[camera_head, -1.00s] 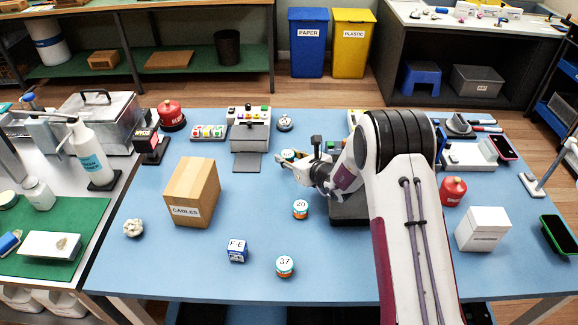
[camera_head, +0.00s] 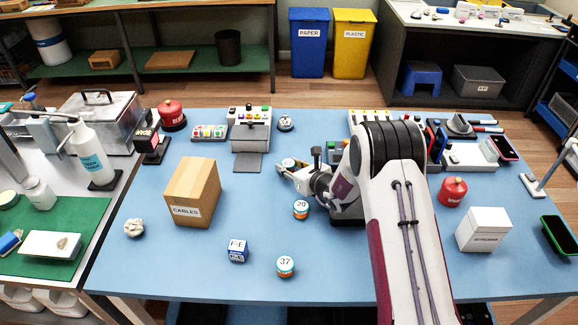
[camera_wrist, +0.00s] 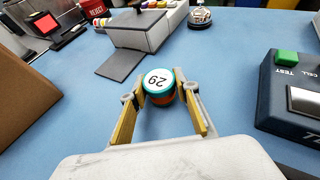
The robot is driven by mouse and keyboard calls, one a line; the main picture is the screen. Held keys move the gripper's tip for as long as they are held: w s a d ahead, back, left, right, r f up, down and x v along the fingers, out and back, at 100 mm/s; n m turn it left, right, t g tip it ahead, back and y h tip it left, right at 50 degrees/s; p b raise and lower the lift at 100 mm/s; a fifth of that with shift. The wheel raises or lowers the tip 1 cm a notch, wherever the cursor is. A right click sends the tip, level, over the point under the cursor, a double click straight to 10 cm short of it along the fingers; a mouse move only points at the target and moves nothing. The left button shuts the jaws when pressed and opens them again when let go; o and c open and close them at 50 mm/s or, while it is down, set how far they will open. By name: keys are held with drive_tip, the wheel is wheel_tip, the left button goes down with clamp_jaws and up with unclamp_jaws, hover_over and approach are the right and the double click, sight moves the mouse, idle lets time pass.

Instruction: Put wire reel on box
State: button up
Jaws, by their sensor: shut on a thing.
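A wire reel (camera_wrist: 159,82) with a white numbered top, teal rim and orange side sits between the fingertips of my gripper (camera_wrist: 160,90) in the wrist view. My gripper is shut on it. In the head view my gripper (camera_head: 286,169) is over the middle of the blue table, with the held reel (camera_head: 288,162) partly hidden at its tips. I cannot tell how high it is. The cardboard box (camera_head: 192,190) marked CABLES stands closed to the left of my gripper. In the wrist view its brown side (camera_wrist: 25,88) shows at the left edge.
Two similar reels stand nearer the front, one (camera_head: 301,210) below my gripper and one marked 37 (camera_head: 285,267). A blue cube (camera_head: 237,250) and a pale lump (camera_head: 134,228) lie near the box. A dark tester (camera_wrist: 295,100) is right of my gripper. A white box (camera_head: 484,229) stands far right.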

drive_tip(key=o, duration=1)
drive_tip(key=shift+f, duration=0.1)
drive_tip(key=shift+o, duration=0.2)
drive_tip(key=shift+r, duration=0.2)
drive_tip(key=shift+s+d+r, duration=0.2)
drive_tip(key=shift+s+d, duration=0.1)
drive_tip(key=shift+s, duration=0.1)
drive_tip(key=shift+v, duration=5.45)
drive_tip(key=shift+f, duration=0.1)
